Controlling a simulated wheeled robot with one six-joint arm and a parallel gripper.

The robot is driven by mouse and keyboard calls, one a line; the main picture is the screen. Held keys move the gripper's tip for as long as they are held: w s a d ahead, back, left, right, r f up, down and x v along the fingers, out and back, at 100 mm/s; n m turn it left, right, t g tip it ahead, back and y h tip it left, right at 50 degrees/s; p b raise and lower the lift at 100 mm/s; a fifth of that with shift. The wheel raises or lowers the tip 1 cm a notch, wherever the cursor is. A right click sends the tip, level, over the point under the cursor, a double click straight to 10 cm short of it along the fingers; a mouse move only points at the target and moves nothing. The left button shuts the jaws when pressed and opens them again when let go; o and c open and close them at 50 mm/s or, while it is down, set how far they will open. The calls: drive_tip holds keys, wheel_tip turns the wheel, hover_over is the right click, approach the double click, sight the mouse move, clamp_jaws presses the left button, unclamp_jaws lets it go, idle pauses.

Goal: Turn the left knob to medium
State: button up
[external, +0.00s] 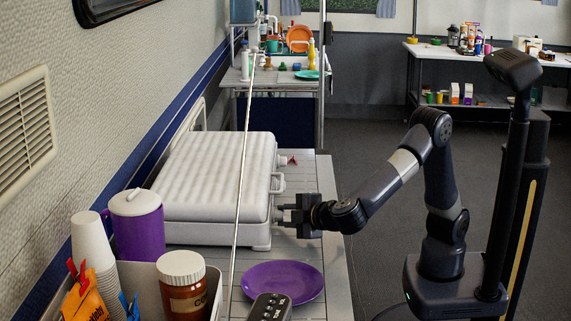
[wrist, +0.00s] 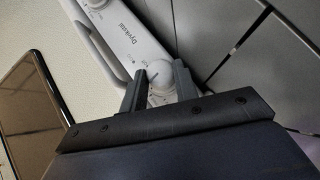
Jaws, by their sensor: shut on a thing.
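The white camping stove (external: 215,180) stands on the slatted counter, with its ribbed lid down. Its front panel (wrist: 118,32) fills the top of the wrist view, with lettering and a bar handle. My gripper (external: 282,215) is at the near end of that panel. In the wrist view, my gripper (wrist: 158,82) has its two fingers on either side of a round pale knob (wrist: 160,73), shut on it. The fingers hide parts of the knob, and its pointer setting cannot be read. A second knob (wrist: 97,4) is partly cut off at the top edge.
A purple plate (external: 283,282) lies on the counter nearer the camera. A brown jar (external: 184,290), a purple pitcher (external: 137,225) and stacked cups (external: 95,250) stand at the near left. A thin upright pole (external: 241,170) crosses before the stove. Open floor lies behind my arm.

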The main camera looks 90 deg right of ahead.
drive_tip(key=o, duration=1)
drive_tip(key=shift+c, duration=0.2)
